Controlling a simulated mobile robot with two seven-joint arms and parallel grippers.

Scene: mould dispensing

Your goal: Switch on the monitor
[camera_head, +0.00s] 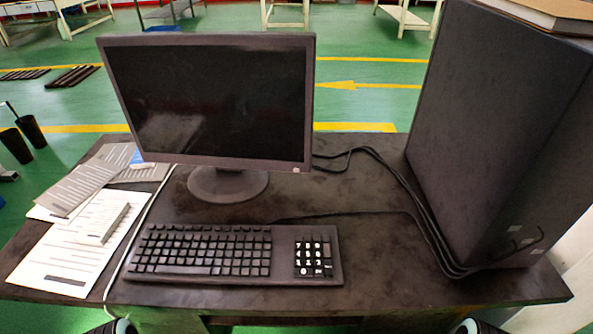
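The monitor (210,100) stands on its round base on the dark desk, left of centre. Its screen is black, with only a faint reflection. A small light-coloured button (296,169) shows at the lower right corner of its frame. Neither gripper can be made out. Only small dark rounded parts, which seem to be of my arms, show at the bottom edge on the left and right, well below the monitor.
A black keyboard (234,254) lies in front of the monitor. A large dark computer case (490,130) stands at the right, with cables (405,195) running to the monitor. Papers (75,250) cover the desk's left end. The desk (375,245) is mostly bare between keyboard and case.

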